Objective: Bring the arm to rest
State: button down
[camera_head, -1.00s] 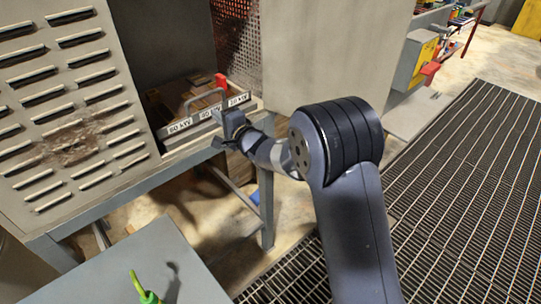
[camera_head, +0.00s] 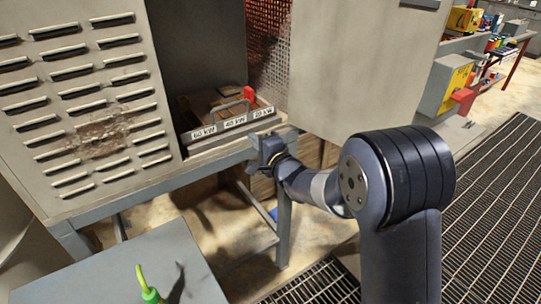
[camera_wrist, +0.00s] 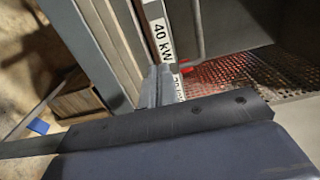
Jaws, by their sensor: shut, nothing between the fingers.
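My arm reaches in from the lower right of the head view. My gripper (camera_head: 268,152) is at the front edge of the grey cabinet's bench, just in front of and below the drawer-like tray with the 60 kW, 40 kW and 20 kW labels (camera_head: 233,123). In the wrist view my gripper's fingers (camera_wrist: 157,86) are together, with nothing seen between them. They appear close to the 40 kW label (camera_wrist: 162,38); whether they touch anything I cannot tell. The fingertips are hard to make out in the head view.
A louvred, rust-stained panel (camera_head: 95,115) is at left and a plain grey panel (camera_head: 365,70) at right of the cabinet opening. A red knob (camera_head: 249,93) and a handle stand by the tray. A grey surface (camera_head: 110,275) carries a green object (camera_head: 150,294). Floor grating lies right.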

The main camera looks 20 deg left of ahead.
jog(key=v, duration=0.6)
jog(key=shift+d+b, duration=0.25)
jog(key=shift+b, duration=0.2)
jog(key=shift+s, duration=0.1)
